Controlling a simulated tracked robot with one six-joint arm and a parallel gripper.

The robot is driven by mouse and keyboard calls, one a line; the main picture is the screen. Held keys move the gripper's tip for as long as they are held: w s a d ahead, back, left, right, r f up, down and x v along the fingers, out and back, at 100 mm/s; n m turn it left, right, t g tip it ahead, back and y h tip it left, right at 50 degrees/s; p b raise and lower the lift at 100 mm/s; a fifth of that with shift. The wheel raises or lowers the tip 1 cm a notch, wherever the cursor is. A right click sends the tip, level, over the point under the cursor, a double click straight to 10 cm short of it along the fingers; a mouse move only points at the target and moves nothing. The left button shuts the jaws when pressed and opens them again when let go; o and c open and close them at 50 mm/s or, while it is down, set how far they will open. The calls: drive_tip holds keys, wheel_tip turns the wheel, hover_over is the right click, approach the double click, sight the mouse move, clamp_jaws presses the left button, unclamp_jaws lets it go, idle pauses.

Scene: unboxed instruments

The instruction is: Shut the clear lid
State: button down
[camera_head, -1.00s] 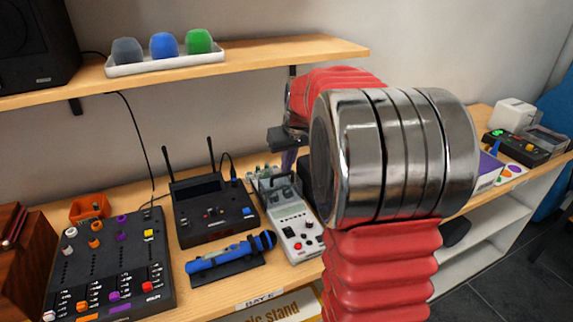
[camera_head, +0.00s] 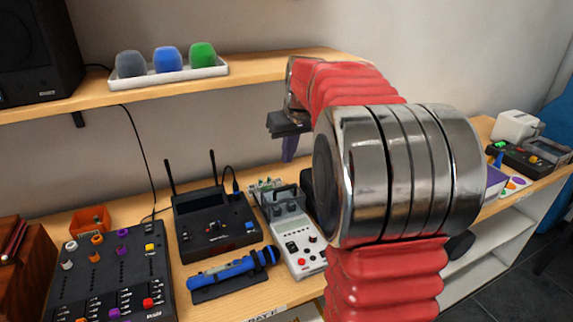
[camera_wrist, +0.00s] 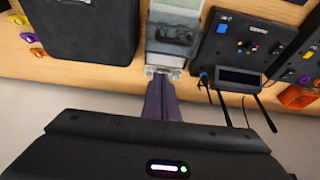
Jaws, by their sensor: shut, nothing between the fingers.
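A grey-white instrument (camera_head: 297,240) stands on the bench, with red and dark controls on its front part. A clear cover (camera_head: 286,208) with a dark loop-like handle shows on its rear part; its exact angle is hard to tell. In the wrist view the clear part (camera_wrist: 166,60) shows just beyond my fingertips. My gripper (camera_head: 289,158) is shut and empty, pointing down above the rear of this instrument. Its purple-grey fingers also show together in the wrist view (camera_wrist: 160,85). Contact with the cover cannot be made out.
A black receiver with antennas (camera_head: 213,225) stands close left of the instrument, and a blue microphone (camera_head: 232,268) lies in front of it. A wall shelf (camera_head: 240,78) runs behind. A black box with a clear-looking part (camera_head: 548,150) sits far right.

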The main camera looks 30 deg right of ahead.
drive_tip(key=shift+v, duration=1.65)
drive_tip(key=s+a+f+n, duration=0.1)
drive_tip(key=s+a+f, duration=0.3)
drive_tip(key=s+a, duration=0.8)
drive_tip(key=s+a+f+n+t, duration=0.1)
drive_tip(key=s+a+f, duration=0.3)
drive_tip(key=s+a, duration=0.9)
drive_tip(key=shift+s+a+y, duration=0.15)
drive_tip(key=shift+a+y, duration=0.15)
drive_tip(key=shift+y, duration=0.1)
